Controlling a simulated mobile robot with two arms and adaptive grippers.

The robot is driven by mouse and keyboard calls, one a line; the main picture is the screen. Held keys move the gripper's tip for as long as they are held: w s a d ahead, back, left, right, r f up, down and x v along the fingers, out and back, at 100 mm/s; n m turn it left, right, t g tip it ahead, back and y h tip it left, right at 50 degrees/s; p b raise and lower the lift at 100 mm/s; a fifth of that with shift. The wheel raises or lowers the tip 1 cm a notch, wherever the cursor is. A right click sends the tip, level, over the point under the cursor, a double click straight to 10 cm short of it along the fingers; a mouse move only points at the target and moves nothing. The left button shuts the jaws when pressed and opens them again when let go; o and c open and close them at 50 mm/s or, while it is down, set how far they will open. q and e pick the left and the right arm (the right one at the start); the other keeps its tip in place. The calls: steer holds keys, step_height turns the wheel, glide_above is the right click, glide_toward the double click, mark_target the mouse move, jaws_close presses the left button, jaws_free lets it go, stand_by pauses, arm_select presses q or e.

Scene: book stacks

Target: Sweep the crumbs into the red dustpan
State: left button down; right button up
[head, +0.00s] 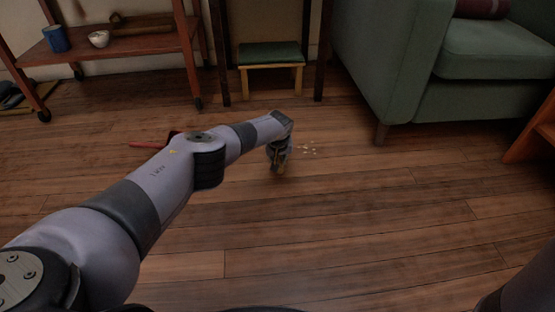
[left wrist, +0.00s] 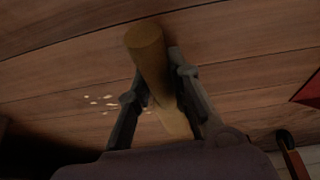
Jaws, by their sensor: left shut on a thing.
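My left gripper (head: 280,166) is low over the floor in the middle of the head view. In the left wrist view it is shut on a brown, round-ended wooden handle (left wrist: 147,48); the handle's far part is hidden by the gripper. Pale crumbs (head: 308,148) lie scattered on the floor just right of the gripper; in the left wrist view they lie left of the fingers (left wrist: 100,101). The red dustpan (head: 145,145) is on the floor left of the gripper, mostly hidden behind my left arm. A red corner of it shows at the right of the left wrist view (left wrist: 308,90). My right gripper is out of view.
A green armchair (head: 400,65) stands at the back right. A green-topped stool (head: 272,54) is at the back middle. A wooden shelf cart (head: 105,47) with a blue cup (head: 56,39) and a white bowl (head: 99,39) stands at the back left. The front floor is clear.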

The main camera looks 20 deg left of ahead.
arm_select(q)
steer(key=shift+r+p, duration=2.1)
steer(key=shift+r, duration=0.8)
steer(key=shift+r+p, duration=1.3)
steer(key=shift+r, duration=0.3)
steer(key=shift+f, duration=0.1)
